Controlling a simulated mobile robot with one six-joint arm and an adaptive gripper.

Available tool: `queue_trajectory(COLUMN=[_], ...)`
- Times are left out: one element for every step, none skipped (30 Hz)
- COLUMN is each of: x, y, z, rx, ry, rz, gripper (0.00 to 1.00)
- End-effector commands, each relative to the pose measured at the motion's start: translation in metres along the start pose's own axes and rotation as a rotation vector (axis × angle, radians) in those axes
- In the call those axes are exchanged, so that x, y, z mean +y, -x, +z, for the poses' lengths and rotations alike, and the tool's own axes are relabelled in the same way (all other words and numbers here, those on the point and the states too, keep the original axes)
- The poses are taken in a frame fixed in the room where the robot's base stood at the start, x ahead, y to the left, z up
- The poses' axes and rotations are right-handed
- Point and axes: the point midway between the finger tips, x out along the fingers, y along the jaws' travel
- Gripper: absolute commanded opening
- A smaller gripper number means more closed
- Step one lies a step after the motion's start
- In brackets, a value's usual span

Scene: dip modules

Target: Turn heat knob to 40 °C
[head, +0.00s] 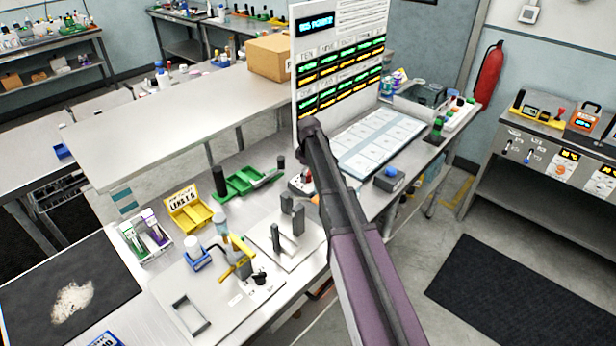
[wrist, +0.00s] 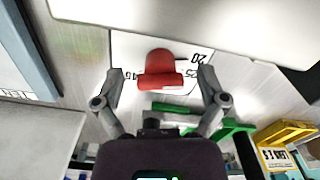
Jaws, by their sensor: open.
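The red knob (wrist: 160,68) sits on a white dial plate (wrist: 140,45) in the wrist view. Printed numbers on the plate include 20 and what looks like 25; others are partly hidden. I cannot make out a pointer mark or the setting. My gripper (wrist: 161,82) is open, with one finger on each side of the knob and visible gaps between them. In the head view my arm hides the gripper, and I cannot clearly identify the knob there.
A green tray (head: 246,183) and a yellow box (head: 187,208) stand on the bench left of my arm. A tall white display board (head: 338,20) rises behind my arm. A blue-topped grey box (head: 388,178) is at its right.

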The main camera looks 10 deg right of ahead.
Motion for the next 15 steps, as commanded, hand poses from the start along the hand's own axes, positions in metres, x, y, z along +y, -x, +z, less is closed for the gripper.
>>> queue_trajectory(x=[-0.0001,-0.0001,-0.0001,-0.0002,-0.0002,-0.0003,-0.0003,-0.0003,-0.0004,-0.0004,-0.0004,-0.0004,-0.0005,-0.0005,-0.0005], y=[0.0,0.0001,0.0002,0.0002,0.0002,0.0002,0.0002,0.0002,0.0002,0.0002,0.0002,0.0002,0.0002,0.0002,0.0001], z=[-0.0001,-0.0002,-0.0002,-0.0002,-0.0002,-0.0003,-0.0003,-0.0003,-0.0004,-0.0004,-0.0004,-0.0005,-0.0005,-0.0005,-0.0005], rx=[0.0,0.0,0.0,0.0,0.0,0.0,0.0,0.0,0.0,0.0,0.0,0.0,0.0,0.0,0.0], ry=[0.0,0.0,0.0,0.0,0.0,0.0,0.001,0.001,0.001,0.001,0.001,0.001,0.001,0.001,0.001], rz=[0.0,0.0,0.0,0.0,0.0,0.0,0.0,0.0,0.0,0.0,0.0,0.0,0.0,0.0,0.0], gripper=[0.91,0.91,0.91,0.91,0.91,0.91,0.85,0.77,0.65,0.56,0.47,0.35,0.26,0.17,0.09])
